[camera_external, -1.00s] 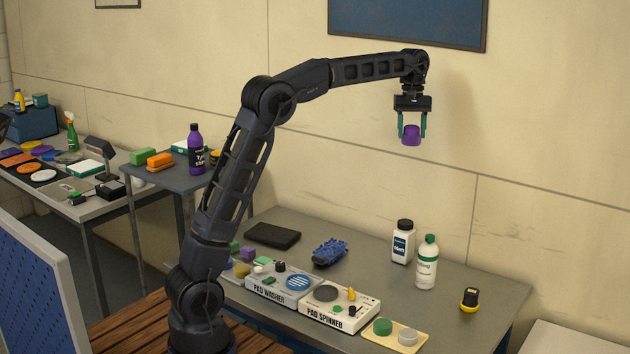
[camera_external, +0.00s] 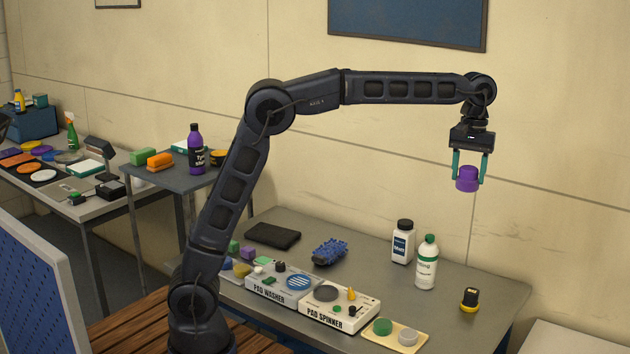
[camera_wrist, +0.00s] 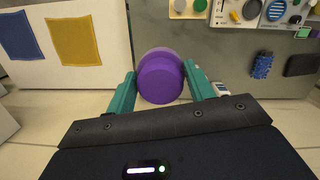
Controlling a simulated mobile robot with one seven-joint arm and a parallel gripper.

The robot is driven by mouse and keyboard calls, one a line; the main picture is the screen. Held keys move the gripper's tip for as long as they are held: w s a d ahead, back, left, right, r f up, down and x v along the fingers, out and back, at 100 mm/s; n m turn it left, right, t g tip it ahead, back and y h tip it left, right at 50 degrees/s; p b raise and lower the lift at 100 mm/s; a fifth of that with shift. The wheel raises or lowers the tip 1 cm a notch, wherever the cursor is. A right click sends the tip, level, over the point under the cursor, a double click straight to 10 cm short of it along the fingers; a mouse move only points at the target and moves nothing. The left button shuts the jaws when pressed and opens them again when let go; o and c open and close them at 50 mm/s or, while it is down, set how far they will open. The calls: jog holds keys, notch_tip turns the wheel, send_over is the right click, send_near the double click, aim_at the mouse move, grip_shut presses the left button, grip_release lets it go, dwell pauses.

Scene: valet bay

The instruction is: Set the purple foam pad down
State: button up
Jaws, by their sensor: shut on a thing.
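The purple foam pad (camera_external: 467,179) is a short round block. My gripper (camera_external: 469,168) is shut on it and holds it in the air, high above the right part of the grey table (camera_external: 455,318). In the wrist view the purple foam pad (camera_wrist: 160,80) sits between the two green fingers of my gripper (camera_wrist: 160,88). A smaller purple cube (camera_external: 248,253) lies at the left end of the table. The pad hides part of the table's edge in the wrist view.
The pad washer (camera_external: 275,289) and pad spinner (camera_external: 340,308) stand along the front edge. A yellow tray (camera_external: 422,345) holds a green and a grey disc. A white bottle (camera_external: 402,245), a green-capped bottle (camera_external: 427,268) and a small yellow-black object (camera_external: 469,300) stand at the right.

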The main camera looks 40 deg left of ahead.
jog(key=shift+s+d, duration=0.55)
jog(key=shift+s, duration=0.3)
notch_tip(320, 180, down, 45)
jog(key=shift+w+a+r, duration=0.1)
jog(key=shift+w, duration=0.05)
jog(key=o, duration=0.8)
jog(key=shift+o, duration=0.8)
